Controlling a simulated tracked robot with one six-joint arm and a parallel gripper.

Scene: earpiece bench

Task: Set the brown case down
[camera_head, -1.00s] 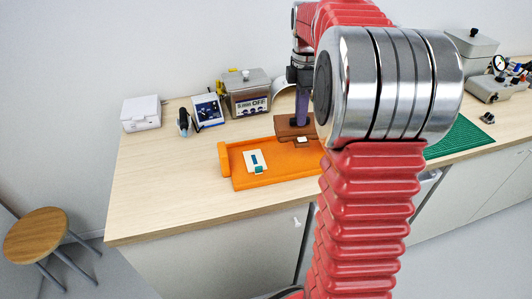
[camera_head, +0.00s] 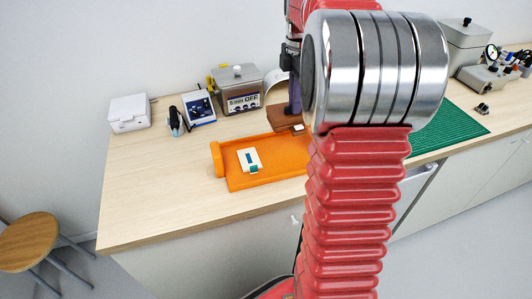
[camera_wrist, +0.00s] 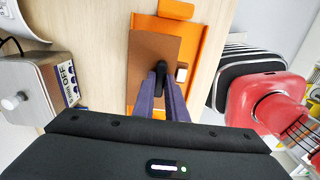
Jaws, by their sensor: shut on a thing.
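The brown case (camera_head: 286,120) is at the back right part of the orange tray (camera_head: 262,183), partly hidden by my arm in the head view. In the wrist view the brown case (camera_wrist: 150,45) is a flat brown rectangle with orange tray showing around it. My gripper (camera_wrist: 161,72) is shut on the case, its purple fingers meeting at a black part in the middle of it. A small white block (camera_wrist: 181,74) sits at the case's edge. I cannot tell whether the case touches the tray or hangs just above it.
A white card with teal marks (camera_head: 249,160) lies in the tray's left part. Behind stand a grey box with a display (camera_head: 238,90), a small screen (camera_head: 199,107) and a white box (camera_head: 129,113). A green mat (camera_head: 452,128) lies right. The front-left bench is clear.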

